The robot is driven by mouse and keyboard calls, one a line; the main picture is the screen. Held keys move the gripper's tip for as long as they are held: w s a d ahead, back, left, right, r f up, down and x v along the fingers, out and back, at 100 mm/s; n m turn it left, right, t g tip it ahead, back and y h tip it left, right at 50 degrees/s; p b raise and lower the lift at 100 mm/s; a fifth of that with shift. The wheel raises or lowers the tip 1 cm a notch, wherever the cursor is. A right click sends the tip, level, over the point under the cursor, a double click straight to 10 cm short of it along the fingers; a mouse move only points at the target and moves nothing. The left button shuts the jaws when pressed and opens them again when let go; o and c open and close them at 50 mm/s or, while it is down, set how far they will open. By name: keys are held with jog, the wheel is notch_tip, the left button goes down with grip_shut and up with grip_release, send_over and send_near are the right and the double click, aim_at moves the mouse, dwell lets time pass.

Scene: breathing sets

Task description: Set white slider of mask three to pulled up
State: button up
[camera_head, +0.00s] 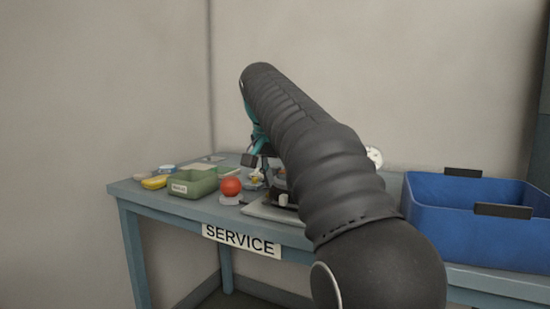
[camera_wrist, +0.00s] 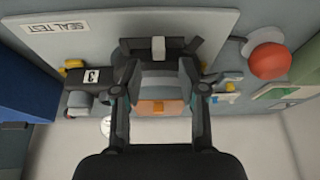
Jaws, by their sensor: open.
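Mask three, a dark body with a "3" tag (camera_wrist: 91,75), stands on the pale SEAL TEST plate (camera_wrist: 205,22) in the wrist view. Its white slider (camera_wrist: 158,48) sits in the dark frame above my fingers. In the head view a small white block (camera_head: 284,199), seemingly that slider, shows low over the plate (camera_head: 262,211). My gripper (camera_wrist: 160,88) is open, its two fingers apart on either side of the mask's middle. An orange part (camera_wrist: 160,107) shows between the fingers. I cannot tell whether they touch anything. In the head view my arm hides most of the mask.
A red ball (camera_head: 231,186) on a small stand and a green bin (camera_head: 195,183) are left of the plate. A yellow item (camera_head: 154,182) lies farther left. A blue crate (camera_head: 480,225) is at the right. A white gauge (camera_head: 375,155) stands behind my arm.

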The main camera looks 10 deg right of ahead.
jog(key=v, duration=0.7)
dwell(0.3)
jog(key=s+f+n+t+y, duration=0.2)
jog(key=s+f+n, duration=0.5)
jog(key=s+f, duration=2.2)
notch_tip(320, 180, down, 3)
jog(key=shift+d+r+n+y, duration=0.1)
jog(key=shift+d+n+y, duration=0.2)
jog(key=shift+y, duration=0.1)
